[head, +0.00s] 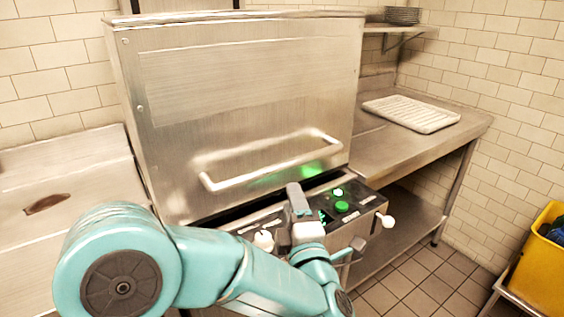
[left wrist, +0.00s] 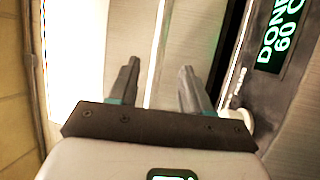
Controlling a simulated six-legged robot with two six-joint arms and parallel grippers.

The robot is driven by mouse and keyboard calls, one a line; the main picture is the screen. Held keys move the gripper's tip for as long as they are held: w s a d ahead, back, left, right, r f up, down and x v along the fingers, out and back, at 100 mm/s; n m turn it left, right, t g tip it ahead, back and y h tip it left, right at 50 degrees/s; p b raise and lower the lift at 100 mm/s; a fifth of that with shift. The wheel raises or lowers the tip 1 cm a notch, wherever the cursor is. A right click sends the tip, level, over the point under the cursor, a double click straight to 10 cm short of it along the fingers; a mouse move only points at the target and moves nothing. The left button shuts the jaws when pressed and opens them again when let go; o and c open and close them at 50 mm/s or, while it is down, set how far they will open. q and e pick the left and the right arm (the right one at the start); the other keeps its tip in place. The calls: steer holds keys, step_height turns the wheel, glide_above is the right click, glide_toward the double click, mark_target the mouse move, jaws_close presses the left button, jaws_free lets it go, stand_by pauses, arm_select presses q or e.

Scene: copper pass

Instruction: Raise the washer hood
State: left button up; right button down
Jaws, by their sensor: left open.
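The washer hood (head: 235,95) is a large brushed-steel box in the middle of the head view. It is down, with a dark gap along its bottom edge above the control panel. A long pale bar handle (head: 275,166) runs across its lower front. My left gripper (head: 298,200) is in front of the panel, below and near the handle's right part. In the left wrist view my left gripper (left wrist: 157,85) has its fingers apart. A pale strip shows between them; I cannot tell whether it is the handle or whether they touch it. My right gripper is not in view.
The control panel (head: 370,203) has green lights and white knobs; its display (left wrist: 280,35) reads DONE, 60 C. A steel counter with a white rack (head: 411,113) is at the right, a steel sink counter (head: 70,165) at the left. A yellow bin (head: 540,265) stands lower right.

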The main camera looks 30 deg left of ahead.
mark_target(284, 170)
arm_select(q)
steer(key=p+x, duration=0.2)
steer(key=x, duration=1.1)
steer(key=shift+w, duration=0.1)
steer(key=shift+r, duration=0.1)
jaws_close()
